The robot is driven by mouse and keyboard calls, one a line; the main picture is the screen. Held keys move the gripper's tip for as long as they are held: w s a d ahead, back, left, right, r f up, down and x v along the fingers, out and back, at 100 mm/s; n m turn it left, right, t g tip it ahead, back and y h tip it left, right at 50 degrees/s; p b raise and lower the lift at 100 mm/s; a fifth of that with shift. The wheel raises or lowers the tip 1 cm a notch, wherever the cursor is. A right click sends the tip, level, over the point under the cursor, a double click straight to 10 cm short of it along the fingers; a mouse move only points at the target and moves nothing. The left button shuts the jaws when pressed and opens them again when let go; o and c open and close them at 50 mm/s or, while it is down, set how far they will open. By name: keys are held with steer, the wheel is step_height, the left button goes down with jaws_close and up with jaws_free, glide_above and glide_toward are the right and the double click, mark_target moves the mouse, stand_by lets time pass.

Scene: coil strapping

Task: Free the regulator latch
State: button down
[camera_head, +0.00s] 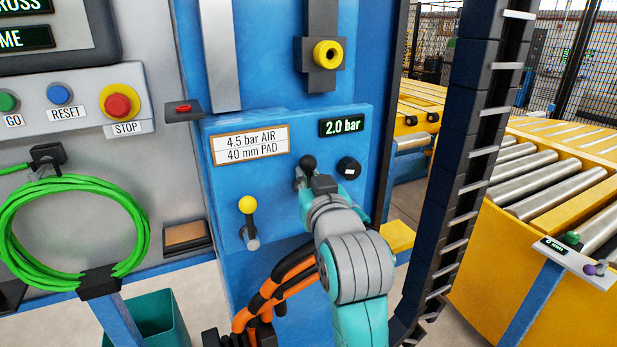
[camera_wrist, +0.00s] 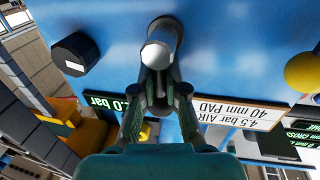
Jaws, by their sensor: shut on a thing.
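On the blue panel (camera_head: 285,185), a short lever with a black ball (camera_head: 308,162) and a grey pivot stands beside the black regulator knob (camera_head: 349,168). It appears to be the latch; no label on it is readable. In the wrist view, upside down, its grey pivot (camera_wrist: 160,48) and dark stem show close in front of me. My gripper (camera_wrist: 157,98) is shut on the ball end of this lever, which is mostly hidden between the fingers. The knob (camera_wrist: 75,53) is clear of the fingers. The display (camera_head: 341,126) reads 2.0 bar.
A yellow-ball lever (camera_head: 247,205) stands left of my arm on the same panel. A sign (camera_head: 249,144) reads 4.5 bar AIR, 40 mm PAD. A dark vertical cable chain (camera_head: 465,130) stands close on the right. A green hose coil (camera_head: 75,225) hangs at left.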

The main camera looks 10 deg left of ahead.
mark_target(287, 180)
steer(key=n, duration=0.2)
steer(key=a+n, duration=0.1)
steer(key=shift+s+f+n+t, duration=0.15)
steer(key=shift+s+n+t, duration=0.2)
steer(key=shift+n+t, duration=0.05)
steer(key=n, duration=0.2)
steer(key=n+y, duration=0.1)
steer(key=shift+s+a+f+n, duration=0.2)
steer(key=shift+a+f+n, duration=0.05)
steer(key=shift+a+n, duration=0.15)
steer(key=n, duration=0.2)
steer(key=n+y, duration=0.1)
steer(key=n, duration=0.1)
steer(key=shift+s+a+f, duration=0.2)
steer(key=shift+f, duration=0.15)
steer(key=shift+s+a+f+n+y, duration=0.1)
steer(key=shift+f+n+y, duration=0.15)
steer(key=shift+n, duration=0.6)
steer(key=shift+a+f+n+y, duration=0.1)
steer(key=shift+n+y, duration=0.15)
steer(key=shift+n, duration=0.6)
steer(key=c, duration=1.2)
jaws_free()
